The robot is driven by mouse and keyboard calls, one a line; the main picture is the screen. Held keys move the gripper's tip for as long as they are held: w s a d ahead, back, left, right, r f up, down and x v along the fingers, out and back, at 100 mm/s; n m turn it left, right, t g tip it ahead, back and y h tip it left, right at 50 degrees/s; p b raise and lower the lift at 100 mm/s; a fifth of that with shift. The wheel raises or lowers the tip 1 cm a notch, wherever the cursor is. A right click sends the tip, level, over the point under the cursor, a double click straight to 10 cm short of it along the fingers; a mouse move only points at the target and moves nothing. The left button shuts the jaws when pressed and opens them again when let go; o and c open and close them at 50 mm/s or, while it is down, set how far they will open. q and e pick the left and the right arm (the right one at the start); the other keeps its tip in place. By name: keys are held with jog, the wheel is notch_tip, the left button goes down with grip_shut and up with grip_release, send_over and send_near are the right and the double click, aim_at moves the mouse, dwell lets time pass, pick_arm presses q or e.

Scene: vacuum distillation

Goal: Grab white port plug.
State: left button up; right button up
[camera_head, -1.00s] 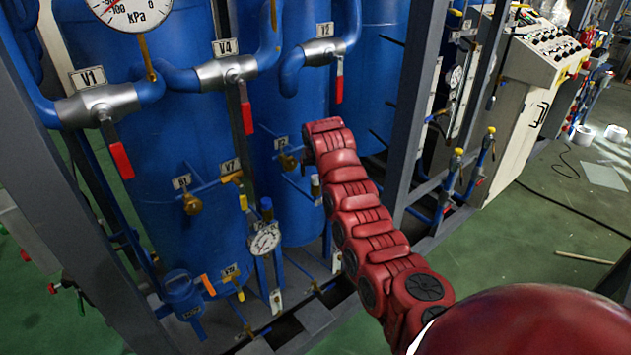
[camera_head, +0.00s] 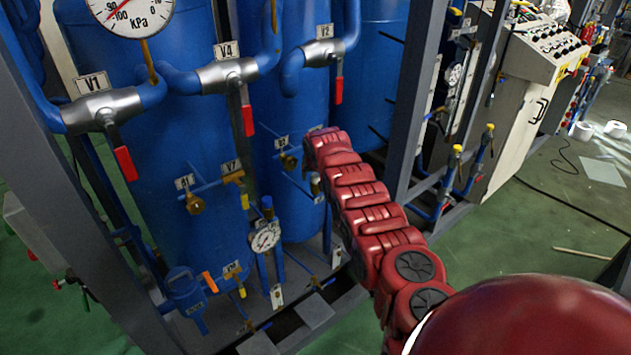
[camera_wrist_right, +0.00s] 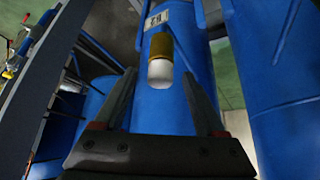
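The white port plug (camera_wrist_right: 160,72) shows in the right wrist view as a rounded white cap on the end of a brass fitting (camera_wrist_right: 160,46). In that view my right gripper (camera_wrist_right: 158,82) is open, with one dark finger on each side of the plug's line. The plug appears between and beyond the fingertips, and I see no contact. In the head view my red right arm reaches to the blue tanks, and its wrist hides the gripper's fingers. A small pale-tipped fitting (camera_head: 315,185) shows beside the wrist there. My left gripper is not in view.
Blue tanks (camera_head: 185,130) with pipes, red-handled valves and a pressure gauge (camera_head: 265,237) stand close around the arm. A grey frame post (camera_head: 405,110) rises just right of the wrist.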

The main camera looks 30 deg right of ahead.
grip_shut()
jog(key=shift+r, duration=0.15)
